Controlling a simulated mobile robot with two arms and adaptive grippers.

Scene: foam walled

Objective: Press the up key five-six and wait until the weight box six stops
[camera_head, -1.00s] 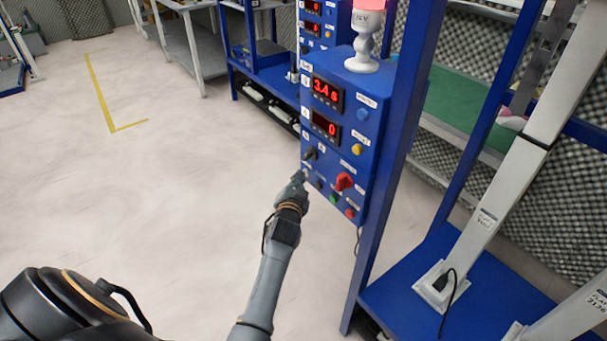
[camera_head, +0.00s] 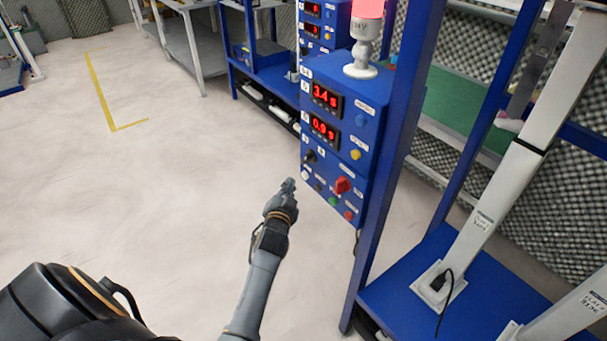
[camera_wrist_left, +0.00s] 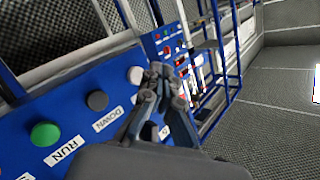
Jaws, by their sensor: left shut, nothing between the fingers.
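The blue control box (camera_head: 334,100) hangs on a blue post and carries two red displays. The upper display reads 3.4 s and the lower display (camera_head: 324,128) reads 0.9 s. A white round button (camera_head: 304,175) sits at the panel's lower left. In the left wrist view the white button (camera_wrist_left: 135,75) stands beside a dark button labelled DOWN; its own label cannot be read. My left gripper (camera_head: 288,185) is shut and empty, apart from the panel, in front of its lower left edge. The gripper (camera_wrist_left: 162,80) hides part of the panel in the wrist view. I cannot identify weight box six. My right gripper is not visible.
A lit pink-red lamp (camera_head: 368,12) stands on the control box. A red knob (camera_head: 342,185) and a green button (camera_head: 333,202) are low on the panel. A white column (camera_head: 490,205) stands on a blue base at right. The floor at left is clear.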

